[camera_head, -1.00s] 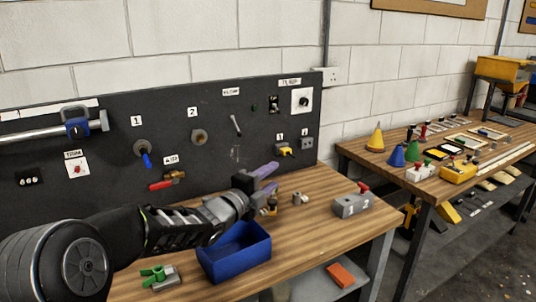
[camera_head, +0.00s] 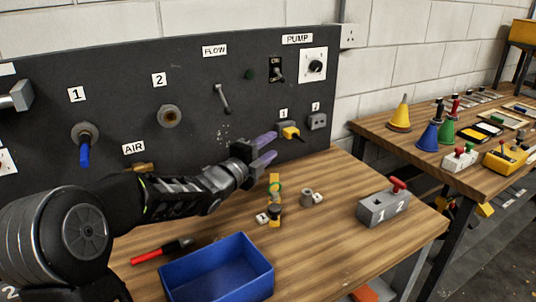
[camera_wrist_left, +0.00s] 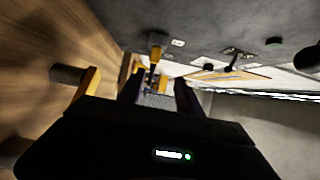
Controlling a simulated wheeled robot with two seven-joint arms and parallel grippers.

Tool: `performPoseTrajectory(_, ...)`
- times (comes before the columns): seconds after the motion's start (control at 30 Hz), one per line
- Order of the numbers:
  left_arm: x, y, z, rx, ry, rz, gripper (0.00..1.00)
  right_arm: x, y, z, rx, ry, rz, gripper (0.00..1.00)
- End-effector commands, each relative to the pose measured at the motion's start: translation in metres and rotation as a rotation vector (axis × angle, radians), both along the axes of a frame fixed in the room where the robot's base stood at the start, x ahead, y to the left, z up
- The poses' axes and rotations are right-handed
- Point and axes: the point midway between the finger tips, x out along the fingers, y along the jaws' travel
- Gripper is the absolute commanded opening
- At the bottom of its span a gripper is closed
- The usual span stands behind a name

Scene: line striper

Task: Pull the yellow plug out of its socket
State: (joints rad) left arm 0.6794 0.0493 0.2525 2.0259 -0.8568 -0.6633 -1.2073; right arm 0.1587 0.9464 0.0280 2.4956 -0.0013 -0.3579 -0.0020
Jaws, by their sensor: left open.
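The yellow plug (camera_head: 291,133) sits in the grey socket (camera_head: 285,125) under label 1, low on the right of the black panel. In the left wrist view the yellow plug (camera_wrist_left: 155,53) shows ahead of the fingers, a little above the frame's middle. My left gripper (camera_head: 267,148) has purple fingertips and is open. It is just left of and slightly below the plug in the head view, pointing toward it. Nothing shows between the fingers, and I cannot tell the exact gap to the plug. My right gripper is not in view.
A second grey socket (camera_head: 317,121) is just right of the plug. Below the gripper, a yellow upright piece (camera_head: 274,190) and a grey cylinder (camera_head: 307,197) stand on the table. A blue bin (camera_head: 218,268) and grey block (camera_head: 383,207) are nearer the front.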

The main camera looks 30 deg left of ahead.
Motion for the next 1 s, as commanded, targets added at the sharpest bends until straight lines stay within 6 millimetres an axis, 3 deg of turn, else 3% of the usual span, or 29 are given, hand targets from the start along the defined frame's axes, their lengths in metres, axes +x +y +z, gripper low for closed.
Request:
performPoseTrajectory(0.1, 0.0, 0.0, -0.014, 0.0, 0.0, 0.0, 0.42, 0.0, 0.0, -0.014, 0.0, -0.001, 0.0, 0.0)
performPoseTrajectory(0.67, 0.004, 0.0, -0.013, -0.001, 0.0, 0.0, 0.42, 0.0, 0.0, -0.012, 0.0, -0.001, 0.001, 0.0)
performPoseTrajectory(1.0, 0.033, -0.002, -0.012, -0.001, 0.0, -0.001, 0.42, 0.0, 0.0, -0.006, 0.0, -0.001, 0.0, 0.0)
